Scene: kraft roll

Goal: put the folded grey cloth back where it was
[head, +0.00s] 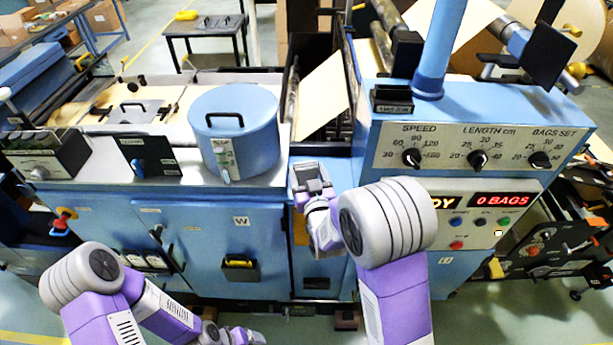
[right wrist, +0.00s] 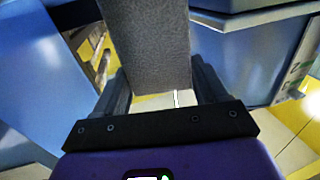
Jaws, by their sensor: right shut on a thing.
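The folded grey cloth shows large in the right wrist view (right wrist: 152,45), as a flat grey slab between the two dark fingers. My right gripper (right wrist: 155,85) is shut on it. In the head view my right gripper (head: 312,178) is in front of the blue machine, by the gap between the left cabinet and the control panel. There the cloth is hard to tell from the grey fingers. My left gripper (head: 243,337) is low at the bottom edge, far from the cloth, and its jaws are too small to read.
A blue round pot (head: 235,132) with a black handle stands on the machine top, left of my right gripper. The control panel (head: 470,150) with knobs and red displays is on the right. A steel worktop edge (head: 130,182) runs along the left. Floor shows below.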

